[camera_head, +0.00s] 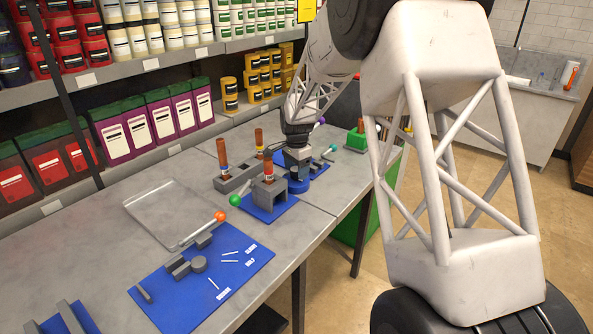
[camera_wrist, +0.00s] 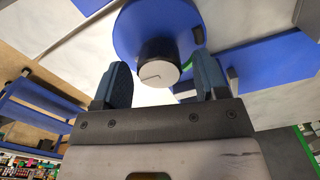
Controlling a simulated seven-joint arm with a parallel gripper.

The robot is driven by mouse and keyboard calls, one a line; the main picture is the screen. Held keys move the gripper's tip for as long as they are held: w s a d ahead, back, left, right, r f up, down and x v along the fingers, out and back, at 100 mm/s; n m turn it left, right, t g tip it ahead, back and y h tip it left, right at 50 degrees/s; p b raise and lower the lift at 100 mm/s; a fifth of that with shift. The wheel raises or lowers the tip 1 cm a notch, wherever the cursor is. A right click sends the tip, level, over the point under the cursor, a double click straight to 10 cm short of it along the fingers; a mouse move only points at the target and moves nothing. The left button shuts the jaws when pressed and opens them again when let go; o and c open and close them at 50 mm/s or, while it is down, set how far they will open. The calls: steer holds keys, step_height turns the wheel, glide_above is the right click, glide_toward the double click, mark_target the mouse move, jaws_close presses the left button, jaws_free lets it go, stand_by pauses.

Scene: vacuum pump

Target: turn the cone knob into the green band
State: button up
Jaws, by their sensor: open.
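In the wrist view the knob (camera_wrist: 160,62) is a short dark round body with a pale end face that carries a thin dark line. It stands on a round blue plate (camera_wrist: 150,18). A small green strip (camera_wrist: 203,42) shows at the plate's right side, partly behind a finger; I cannot tell whether it is the green band. My gripper (camera_wrist: 162,80) is open, with one blue finger on each side of the knob and small gaps visible. In the head view my gripper (camera_head: 297,170) is over the round blue base (camera_head: 298,186) and hides the knob.
Close to my gripper in the head view is a grey block with brown-handled parts (camera_head: 270,192) on a blue mat. A teal-tipped lever (camera_head: 328,155) is at its right. A clear tray (camera_head: 172,208) and a blue board (camera_head: 200,284) lie on the table to the left.

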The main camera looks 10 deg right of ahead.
steer(key=shift+f, duration=0.3)
steer(key=c, duration=0.9)
steer(key=shift+c, duration=0.2)
